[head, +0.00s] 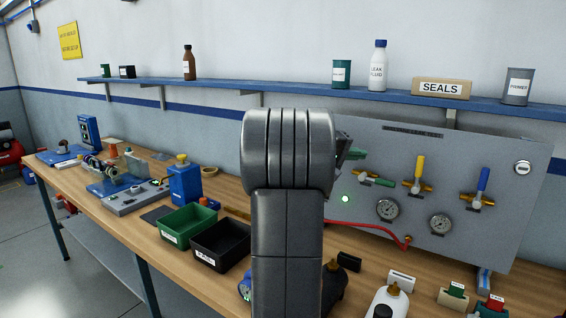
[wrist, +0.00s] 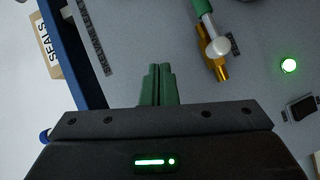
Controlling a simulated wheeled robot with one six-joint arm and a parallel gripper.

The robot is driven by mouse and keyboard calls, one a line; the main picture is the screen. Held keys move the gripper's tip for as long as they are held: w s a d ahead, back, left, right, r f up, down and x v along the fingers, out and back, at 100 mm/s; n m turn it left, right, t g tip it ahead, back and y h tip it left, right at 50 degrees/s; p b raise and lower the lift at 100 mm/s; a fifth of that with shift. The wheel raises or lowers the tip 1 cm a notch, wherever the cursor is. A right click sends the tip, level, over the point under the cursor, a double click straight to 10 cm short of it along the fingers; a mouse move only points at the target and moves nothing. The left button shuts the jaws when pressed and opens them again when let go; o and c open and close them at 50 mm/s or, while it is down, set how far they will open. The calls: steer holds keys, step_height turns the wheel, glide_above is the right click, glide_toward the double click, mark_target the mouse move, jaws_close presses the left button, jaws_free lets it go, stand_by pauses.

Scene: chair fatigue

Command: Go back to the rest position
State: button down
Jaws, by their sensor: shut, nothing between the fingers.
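My gripper shows in the wrist view (wrist: 158,85) with its two green fingers together and nothing between them. In the head view its green fingertips (head: 356,154) poke out to the right of my arm, which hides the rest. The gripper is in front of the grey test panel (head: 470,165). The green-handled valve (head: 376,179) is on this panel, just below the fingertips in the head view. In the wrist view the valve (wrist: 213,50) lies to the right of the fingers, apart from them.
The blue shelf (head: 300,94) above holds bottles, tins and a SEALS box (head: 441,89). Gauges, a lit green lamp (head: 345,199) and a red hose (head: 370,239) are on the panel.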

steer(key=a+n+h+p, duration=0.1)
steer(key=p, duration=0.1)
steer(key=w+a+n+h+p, duration=0.1)
steer(key=p, duration=0.2)
steer(key=shift+w+f+n, duration=0.15)
steer(key=shift+f+n, duration=0.25)
